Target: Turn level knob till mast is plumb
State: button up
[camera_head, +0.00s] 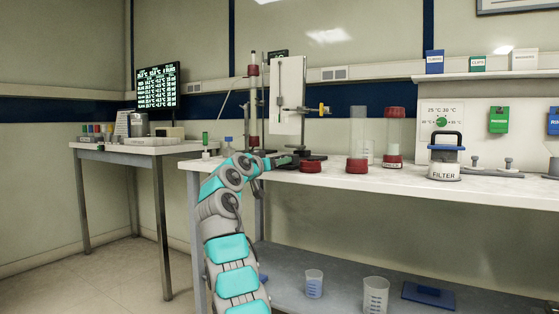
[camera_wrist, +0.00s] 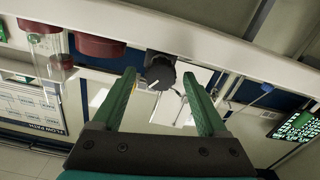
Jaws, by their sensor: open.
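The level knob (camera_wrist: 160,72) is a round dark knob with a white pointer line, at the front of the bench in the wrist view. My gripper (camera_wrist: 159,78) is open, its two green fingers on either side of the knob; I cannot tell whether they touch it. In the head view my gripper (camera_head: 284,161) is at the bench's front edge, hiding the knob. Behind it stands a support with a white board (camera_head: 290,95) and a slim red-ended column (camera_head: 253,100). Both look near upright; I cannot tell if the mast is exactly plumb.
Clear columns with red bases (camera_head: 358,140) stand right of the stand, then a FILTER unit (camera_head: 445,160) on the white bench (camera_head: 400,183). Beakers (camera_head: 376,293) sit on the lower shelf. A side table (camera_head: 140,149) with a data screen (camera_head: 158,86) is at left.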

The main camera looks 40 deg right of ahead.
jog(key=shift+p+x, duration=0.3)
jog(key=shift+x, duration=0.75)
jog(key=shift+c, duration=0.4)
grip_shut()
